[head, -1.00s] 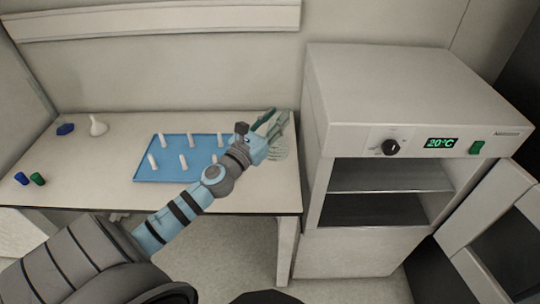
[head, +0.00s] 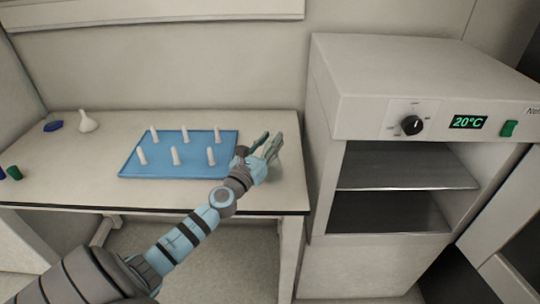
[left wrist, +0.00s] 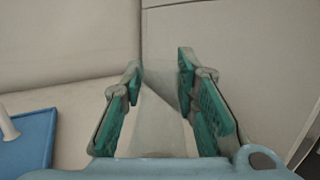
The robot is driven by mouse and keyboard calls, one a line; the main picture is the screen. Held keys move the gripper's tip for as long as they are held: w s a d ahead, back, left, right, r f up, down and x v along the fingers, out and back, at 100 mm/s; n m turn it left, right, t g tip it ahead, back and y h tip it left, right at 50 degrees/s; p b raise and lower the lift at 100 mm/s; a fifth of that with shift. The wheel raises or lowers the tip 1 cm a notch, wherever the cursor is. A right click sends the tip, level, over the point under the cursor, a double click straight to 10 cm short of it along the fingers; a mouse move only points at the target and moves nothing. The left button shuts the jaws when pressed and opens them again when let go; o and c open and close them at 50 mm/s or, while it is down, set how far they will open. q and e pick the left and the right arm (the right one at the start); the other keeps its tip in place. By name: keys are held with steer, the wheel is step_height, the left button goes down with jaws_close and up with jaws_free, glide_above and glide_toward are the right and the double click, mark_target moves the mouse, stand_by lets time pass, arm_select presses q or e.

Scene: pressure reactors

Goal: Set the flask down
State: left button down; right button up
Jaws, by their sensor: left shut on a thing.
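My left gripper (head: 269,146) is over the right end of the bench, just right of the blue rack. It is shut on a pale, see-through flask (left wrist: 163,125), whose cone shape shows between the green finger pads in the left wrist view. In the head view the flask is too faint and too covered by the gripper to make out, so I cannot tell whether its base touches the bench. My right gripper is not in view.
The blue rack (head: 133,169) with several white pegs lies on the bench (head: 80,170). A white funnel-like piece (head: 87,122) and blue and green caps (head: 15,173) are at the left.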

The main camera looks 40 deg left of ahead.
arm_select(q)
steer(key=shift+f, duration=0.35)
steer(key=c, duration=1.3)
jaws_free()
steer(key=shift+r, duration=0.1)
